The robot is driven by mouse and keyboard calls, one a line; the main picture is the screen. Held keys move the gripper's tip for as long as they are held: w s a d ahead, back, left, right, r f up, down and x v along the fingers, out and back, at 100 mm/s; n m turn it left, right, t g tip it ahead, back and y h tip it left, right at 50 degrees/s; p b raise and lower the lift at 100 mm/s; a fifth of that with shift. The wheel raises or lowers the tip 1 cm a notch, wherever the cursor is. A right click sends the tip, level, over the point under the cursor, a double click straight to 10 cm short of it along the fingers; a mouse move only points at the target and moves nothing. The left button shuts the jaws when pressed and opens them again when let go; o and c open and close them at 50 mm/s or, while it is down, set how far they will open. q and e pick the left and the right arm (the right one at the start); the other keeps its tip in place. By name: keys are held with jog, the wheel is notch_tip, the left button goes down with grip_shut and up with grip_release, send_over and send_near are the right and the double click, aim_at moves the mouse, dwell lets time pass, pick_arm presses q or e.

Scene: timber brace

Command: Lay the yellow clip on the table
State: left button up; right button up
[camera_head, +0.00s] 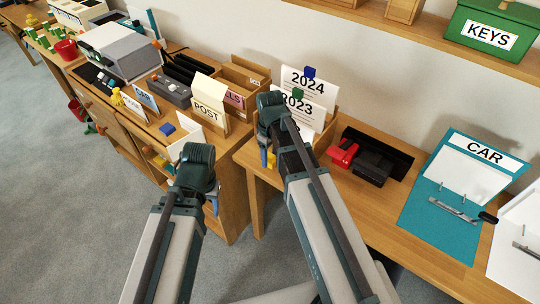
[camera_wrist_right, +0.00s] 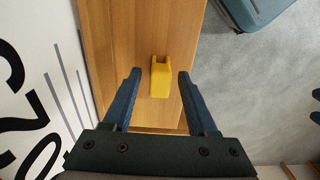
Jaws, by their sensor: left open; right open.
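The yellow clip (camera_wrist_right: 160,78) lies on the wooden table (camera_wrist_right: 116,22) in the right wrist view, close to the table's edge. A small bit of yellow (camera_head: 271,160) also shows below my right gripper in the head view. My right gripper (camera_head: 266,147) is open. Its two blue fingers stand apart on either side of the clip in the wrist view, with gaps on both sides. My left gripper (camera_head: 212,198) is over the gap in front of the left cabinet and holds nothing I can see; its fingers are mostly hidden by its wrist.
White dividers marked 2024 (camera_head: 307,83) and 2023 stand right behind my right gripper. The left cabinet holds a POST box (camera_head: 209,108). Table room is free in front of the punch.

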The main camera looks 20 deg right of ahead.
aim_at(270, 155)
notch_tip(270, 155, up, 12)
jog(key=p, duration=1.2)
jog(key=s+a+m+h, duration=0.1)
jog(key=s+a+m, duration=0.2)
jog(key=s+a, duration=0.7)
jog(key=s, duration=0.4)
jog(key=shift+s+a+m, duration=0.15)
jog(key=shift+a+m, duration=0.1)
jog(key=shift+m, duration=0.15)
